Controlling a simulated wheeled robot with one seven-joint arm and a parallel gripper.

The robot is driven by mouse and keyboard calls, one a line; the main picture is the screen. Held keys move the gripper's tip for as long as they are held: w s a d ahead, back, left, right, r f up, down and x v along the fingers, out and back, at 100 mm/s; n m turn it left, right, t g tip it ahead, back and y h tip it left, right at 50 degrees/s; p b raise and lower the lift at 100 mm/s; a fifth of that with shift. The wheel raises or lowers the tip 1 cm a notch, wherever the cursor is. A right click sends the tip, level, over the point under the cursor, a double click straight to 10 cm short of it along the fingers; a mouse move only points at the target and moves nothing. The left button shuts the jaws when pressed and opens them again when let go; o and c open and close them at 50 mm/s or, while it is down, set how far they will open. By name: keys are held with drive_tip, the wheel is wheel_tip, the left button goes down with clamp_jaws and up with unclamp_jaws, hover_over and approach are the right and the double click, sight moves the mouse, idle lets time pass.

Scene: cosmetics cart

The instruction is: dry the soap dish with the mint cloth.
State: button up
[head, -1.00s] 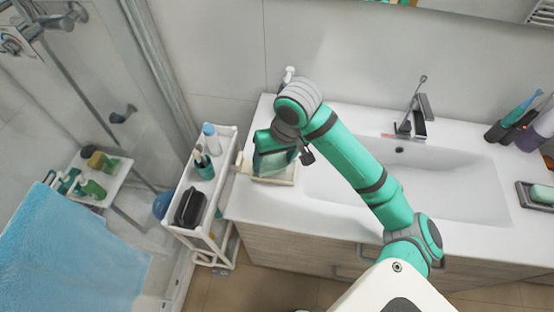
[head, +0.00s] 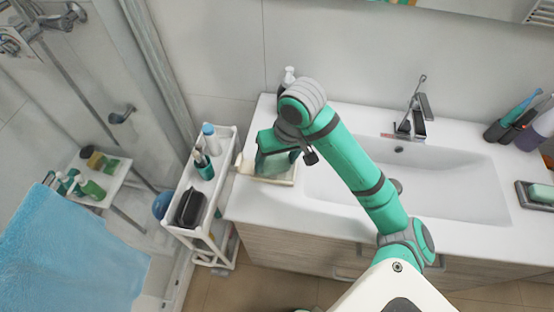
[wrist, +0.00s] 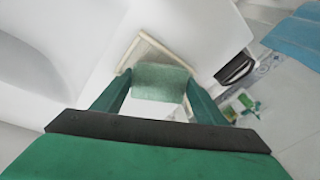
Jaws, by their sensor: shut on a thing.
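My gripper (wrist: 160,76) is shut on the mint cloth (wrist: 163,86), which spans between its two fingers in the wrist view. In the head view the cloth (head: 274,163) is partly hidden by my arm. The cloth is over a shallow cream tray (wrist: 143,47) at the left end of the counter; I cannot tell if they touch. That tray also shows in the head view (head: 286,182). A dark grey dish with a pale green bar (head: 542,194), seemingly the soap dish, sits at the far right of the counter, well away from my gripper.
The sink basin (head: 440,185) and its tap (head: 410,125) lie between the tray and the grey dish. A white cart (head: 214,205) with bottles stands left of the counter. A white pump bottle (head: 289,76) stands behind my arm. Cups with brushes (head: 520,125) stand at the back right.

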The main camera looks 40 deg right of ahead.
drive_tip(key=shift+w+a, duration=0.5)
drive_tip(key=shift+w, duration=0.1)
drive_tip(key=shift+f, duration=0.1)
